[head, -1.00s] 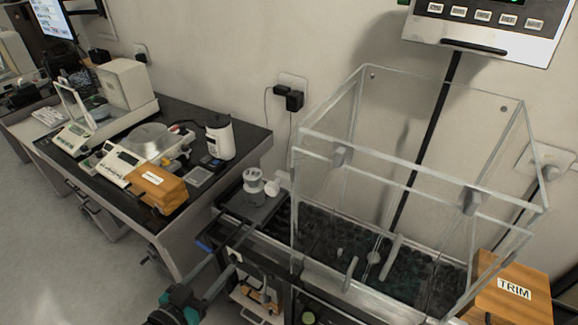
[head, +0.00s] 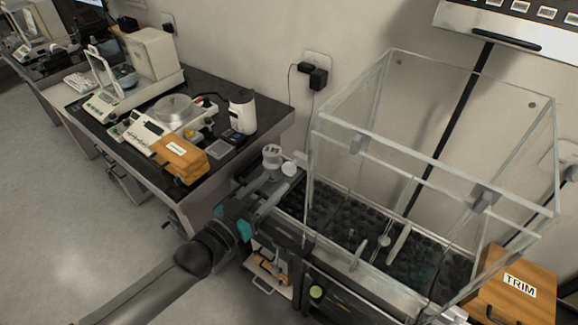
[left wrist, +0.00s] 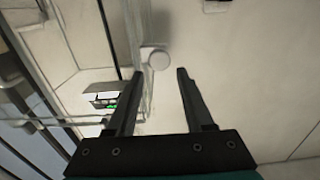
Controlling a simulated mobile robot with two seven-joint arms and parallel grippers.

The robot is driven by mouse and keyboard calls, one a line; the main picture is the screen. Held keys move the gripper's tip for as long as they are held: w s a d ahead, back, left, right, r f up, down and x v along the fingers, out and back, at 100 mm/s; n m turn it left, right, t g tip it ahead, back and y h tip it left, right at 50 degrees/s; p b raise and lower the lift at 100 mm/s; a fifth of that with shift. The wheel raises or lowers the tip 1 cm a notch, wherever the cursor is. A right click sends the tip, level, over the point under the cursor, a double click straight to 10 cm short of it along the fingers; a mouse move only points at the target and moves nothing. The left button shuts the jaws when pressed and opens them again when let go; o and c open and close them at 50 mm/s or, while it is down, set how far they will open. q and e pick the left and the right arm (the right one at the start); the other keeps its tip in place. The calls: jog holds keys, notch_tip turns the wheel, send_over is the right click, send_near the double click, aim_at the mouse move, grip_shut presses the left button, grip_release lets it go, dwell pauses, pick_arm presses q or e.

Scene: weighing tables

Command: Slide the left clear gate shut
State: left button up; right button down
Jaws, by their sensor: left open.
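A large clear-walled enclosure (head: 435,165) stands over a dark pebbled bed. In the left wrist view the gripper (left wrist: 160,73) is open and empty, with a pale round knob (left wrist: 158,60) beyond and between the fingertips. Clear panel edges show to its left. My right gripper is not in view.
An orange block labelled TRIM (head: 515,285) is at the right. A dark table (head: 255,112) with balances stands at the left.

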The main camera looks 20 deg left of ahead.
aim_at(287, 170)
pick_arm(q)
jog(key=shift+x, duration=3.6)
jog(key=shift+s+f, duration=0.1)
grip_shut()
